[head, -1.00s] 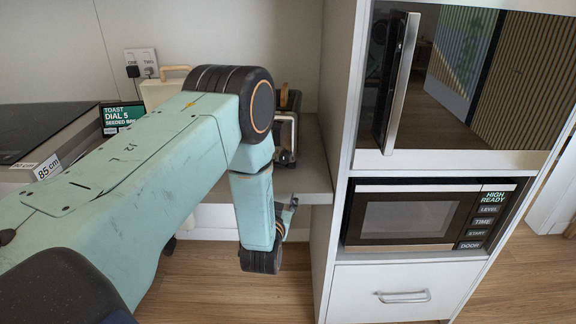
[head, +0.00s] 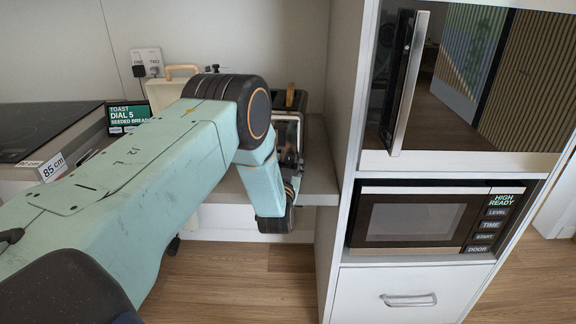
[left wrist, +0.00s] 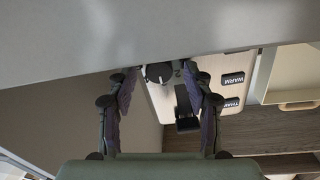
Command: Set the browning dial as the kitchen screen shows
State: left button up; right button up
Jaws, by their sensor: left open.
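The kitchen screen (head: 128,117) at the back left of the counter reads TOAST DIAL 5 SEEDED BREAD. The toaster (head: 290,103) stands at the counter's right end, partly hidden by my left arm. In the left wrist view its pale panel shows a round dark browning dial (left wrist: 158,72), a numeral 2 beside it, a dark slot, and WARM and THAW labels. My left gripper (left wrist: 162,75) is open, with one finger on each side of the dial in that view. I cannot tell whether the fingers touch it; its setting is unclear. My right gripper is not in view.
A tall cabinet beside the toaster holds an oven (head: 470,80) and a microwave (head: 420,218). The counter edge (head: 318,197) runs beneath the toaster. A cream container (head: 165,92) stands behind my arm, and a dark hob (head: 45,125) lies at left.

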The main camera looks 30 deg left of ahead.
pick_arm(q)
jog(key=shift+r, duration=0.1)
jog(key=shift+c, duration=0.2)
jog(key=shift+w, duration=0.1)
jog(key=c, duration=0.3)
grip_shut()
